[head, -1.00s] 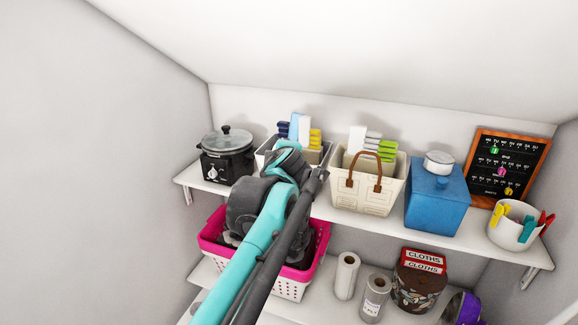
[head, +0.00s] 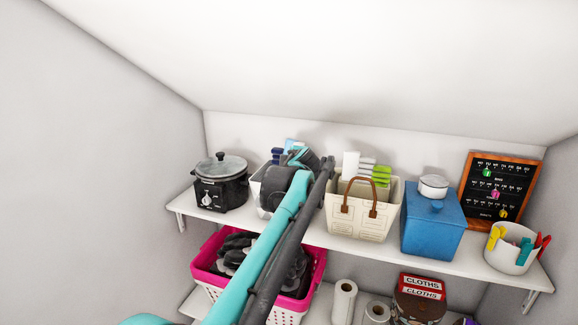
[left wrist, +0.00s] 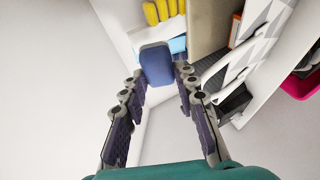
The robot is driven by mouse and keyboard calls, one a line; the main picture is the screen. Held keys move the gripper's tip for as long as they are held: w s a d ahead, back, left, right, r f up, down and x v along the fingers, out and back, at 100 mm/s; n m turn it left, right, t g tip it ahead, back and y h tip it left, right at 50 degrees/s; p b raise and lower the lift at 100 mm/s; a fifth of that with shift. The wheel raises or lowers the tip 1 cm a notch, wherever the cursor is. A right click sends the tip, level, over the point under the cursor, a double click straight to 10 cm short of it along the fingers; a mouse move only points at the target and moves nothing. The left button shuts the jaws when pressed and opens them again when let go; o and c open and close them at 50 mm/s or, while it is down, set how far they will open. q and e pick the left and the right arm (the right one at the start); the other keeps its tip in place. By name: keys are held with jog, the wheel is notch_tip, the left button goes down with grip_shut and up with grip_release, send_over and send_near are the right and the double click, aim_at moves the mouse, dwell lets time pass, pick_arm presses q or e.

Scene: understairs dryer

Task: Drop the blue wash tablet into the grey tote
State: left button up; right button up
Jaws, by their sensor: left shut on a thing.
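The blue wash tablet (left wrist: 157,65) is a small dark blue block between the fingertips of my left gripper (left wrist: 159,74) in the left wrist view. The gripper is shut on it. In the head view my left arm reaches up to the upper shelf, and its dark wrist covers most of the grey tote (head: 256,184). The fingers and the tablet cannot be made out clearly there. Dark blue and light blue items show above the tote. I cannot tell whether the tablet is inside its rim. My right gripper is not in view.
A black slow cooker (head: 221,184) stands left of the tote. A cream basket (head: 352,215) with a brown handle stands right of it, then a blue box (head: 432,222). A pink basket (head: 210,265) is on the shelf below. The sloping ceiling is close above.

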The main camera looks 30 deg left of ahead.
pick_arm(q)
jog(key=w, duration=0.2)
jog(key=w+a, duration=0.1)
jog(key=w, duration=0.1)
notch_tip(320, 180, down, 7)
jog(key=b, duration=0.4)
jog(key=shift+w, duration=0.1)
jog(key=o, duration=1.1)
jog(key=shift+o, duration=0.2)
jog(key=v, duration=1.2)
